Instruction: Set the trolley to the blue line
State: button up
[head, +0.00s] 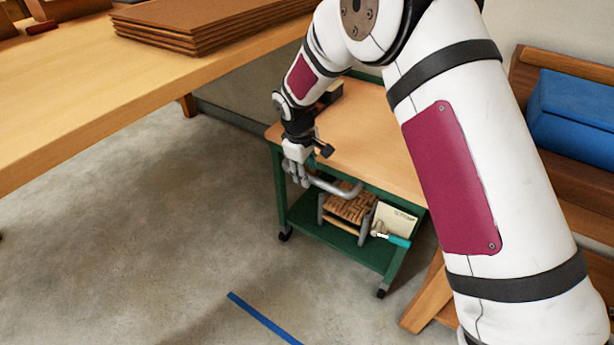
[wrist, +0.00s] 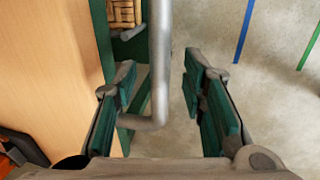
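The trolley has a green frame, a wooden top (head: 365,135) and dark castors, and stands on the concrete floor. Its grey bar handle (head: 338,188) runs along the near side. My gripper (head: 297,176) is at the left end of that handle. In the wrist view, my gripper (wrist: 160,72) is open, with the handle (wrist: 160,60) between its green-padded fingers and a gap to each finger. The blue line (head: 262,318) is on the floor in front of the trolley, apart from it. The blue line also shows in the wrist view (wrist: 243,32).
A workbench (head: 110,85) with stacked brown boards (head: 200,25) stands at the left. A wooden bench with a blue box (head: 570,115) stands at the right. The trolley's lower shelf carries a woven-seat stool (head: 348,208). A green line (wrist: 308,45) shows on the floor. Floor before the trolley is clear.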

jog(key=shift+w+d+f, duration=0.1)
jog(key=shift+f, duration=0.45)
grip_shut()
jog(key=s+a, duration=0.7)
jog(key=s, duration=0.6)
jog(key=s+a, duration=0.8)
jog(key=s, duration=0.5)
jog(key=shift+b, duration=0.45)
grip_release()
